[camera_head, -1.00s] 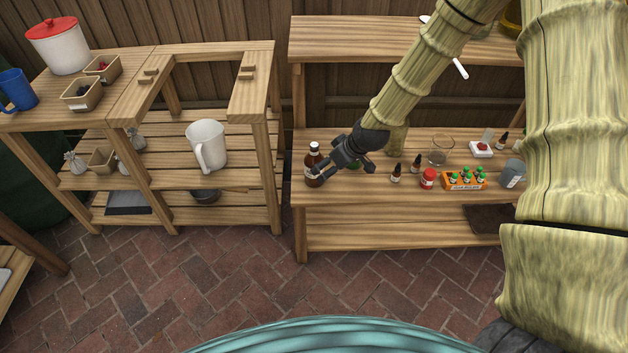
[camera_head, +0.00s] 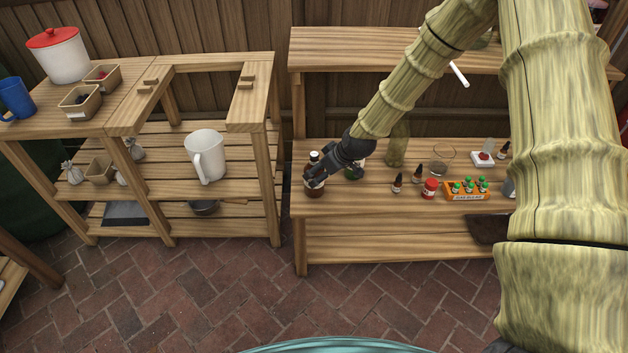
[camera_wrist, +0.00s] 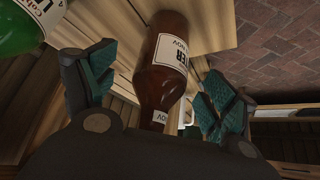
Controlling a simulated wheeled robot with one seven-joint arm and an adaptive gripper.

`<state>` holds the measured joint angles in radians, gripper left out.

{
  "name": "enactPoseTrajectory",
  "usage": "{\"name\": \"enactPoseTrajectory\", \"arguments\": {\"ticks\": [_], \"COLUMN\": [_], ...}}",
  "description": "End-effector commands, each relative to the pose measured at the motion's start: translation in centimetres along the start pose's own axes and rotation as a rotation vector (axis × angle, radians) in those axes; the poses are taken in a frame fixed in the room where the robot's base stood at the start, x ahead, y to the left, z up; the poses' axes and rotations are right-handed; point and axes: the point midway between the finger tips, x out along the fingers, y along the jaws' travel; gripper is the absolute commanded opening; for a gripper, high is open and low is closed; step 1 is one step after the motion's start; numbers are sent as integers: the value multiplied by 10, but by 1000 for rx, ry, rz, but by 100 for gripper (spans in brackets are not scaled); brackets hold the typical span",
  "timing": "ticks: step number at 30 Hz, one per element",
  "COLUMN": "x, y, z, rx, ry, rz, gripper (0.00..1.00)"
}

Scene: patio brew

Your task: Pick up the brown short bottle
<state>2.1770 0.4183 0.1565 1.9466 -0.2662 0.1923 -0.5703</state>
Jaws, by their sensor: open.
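The brown short bottle (camera_head: 314,189) stands upright at the left end of the right bench's middle shelf, with a pale label and a white band at its neck. In the wrist view the brown bottle (camera_wrist: 172,62) lies between the two fingers. My gripper (camera_head: 322,178) is around the bottle in the head view and partly hides it. In the wrist view my gripper (camera_wrist: 155,92) is open, with a green-padded finger on each side and gaps beside the bottle.
A green bottle (camera_wrist: 20,28) is close beside the left finger; it is mostly hidden behind my gripper in the head view. Small dark bottles, a red-lidded jar (camera_head: 430,188) and an orange rack (camera_head: 467,190) stand to the right. A wooden shelf (camera_head: 370,50) is above.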

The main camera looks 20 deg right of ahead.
Motion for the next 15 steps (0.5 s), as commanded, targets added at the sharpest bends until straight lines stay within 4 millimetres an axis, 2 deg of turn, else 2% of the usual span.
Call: {"name": "enactPoseTrajectory", "arguments": {"ticks": [9, 15], "x": [40, 44], "y": [-4, -4], "z": [2, 1], "rx": [1, 1], "ry": [-1, -1], "rz": [0, 0], "gripper": [85, 85]}}
